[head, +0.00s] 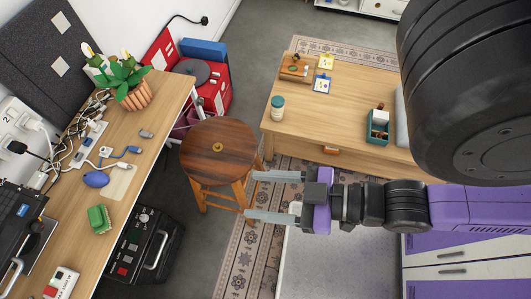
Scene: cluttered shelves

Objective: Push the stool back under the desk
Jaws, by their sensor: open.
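The stool (218,150) has a round dark wooden seat and lighter wooden legs. It stands upright on the floor between the desk and a low table, beside the desk's right edge. A small brass-coloured round thing is on the middle of its seat. The desk (130,183) runs along the left side with a light wood top. My gripper (272,196) points left, its two grey fingers spread apart and empty. In the picture the fingertips lie just right of the stool's legs, below the seat's right side; I cannot tell whether they touch.
A black case (148,240) stands on the floor by the desk, below the stool. A red box (213,90) is behind the stool. The low table (345,95) is to the right, on a patterned rug. A potted plant (130,92) and cables sit on the desk.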

